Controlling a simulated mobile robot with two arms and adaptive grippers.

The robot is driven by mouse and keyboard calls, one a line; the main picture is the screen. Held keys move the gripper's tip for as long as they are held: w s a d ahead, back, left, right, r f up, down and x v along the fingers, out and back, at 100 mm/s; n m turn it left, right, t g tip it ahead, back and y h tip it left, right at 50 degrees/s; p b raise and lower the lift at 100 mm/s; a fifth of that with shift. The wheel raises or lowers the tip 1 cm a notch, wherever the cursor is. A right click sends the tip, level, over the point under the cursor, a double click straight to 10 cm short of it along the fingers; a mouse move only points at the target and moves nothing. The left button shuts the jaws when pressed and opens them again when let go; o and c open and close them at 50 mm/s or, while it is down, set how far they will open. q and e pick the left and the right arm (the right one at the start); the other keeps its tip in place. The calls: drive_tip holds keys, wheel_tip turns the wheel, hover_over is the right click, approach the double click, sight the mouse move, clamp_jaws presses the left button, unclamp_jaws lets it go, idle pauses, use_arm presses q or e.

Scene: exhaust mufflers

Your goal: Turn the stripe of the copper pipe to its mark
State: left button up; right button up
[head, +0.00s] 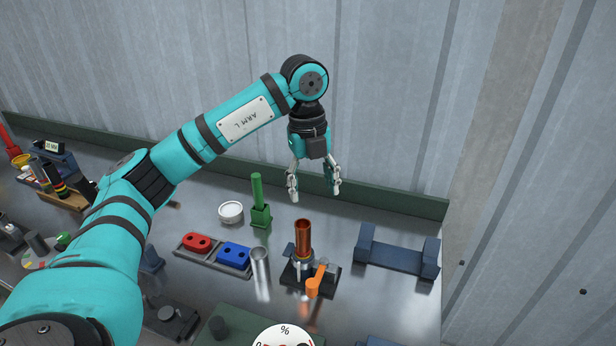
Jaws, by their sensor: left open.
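The copper pipe (303,238) stands upright in a dark fixture (297,276) on the metal bench, right of the middle. Its top end is open. An orange lever (316,281) sits at the front of the fixture. I cannot make out the stripe or the mark at this size. My left gripper (315,194) points down with its fingers apart and empty. In the picture it is above the pipe, clear of it, near the back of the bench. My right gripper is out of view.
A green post (258,200), white round dish (230,212), red block (197,243), blue block (234,254) and silver tube (260,268) stand left of the fixture. A blue cradle (397,255) is to the right. A corrugated wall (400,90) rises behind the green ledge.

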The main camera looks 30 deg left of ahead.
sight(303, 239)
use_arm(q)
drive_tip(key=shift+n+y, duration=0.4)
drive_tip(key=shift+y, duration=0.1)
drive_tip(key=f, duration=0.5)
drive_tip(key=a+f+p, duration=0.1)
drive_tip(key=f, duration=0.4)
drive_tip(key=a+f+p, duration=0.1)
drive_tip(key=f, duration=0.4)
drive_tip(key=shift+s+a, duration=0.15)
drive_tip(key=shift+s, duration=0.1)
drive_tip(key=shift+f, duration=0.7)
drive_tip(key=shift+c, duration=0.2)
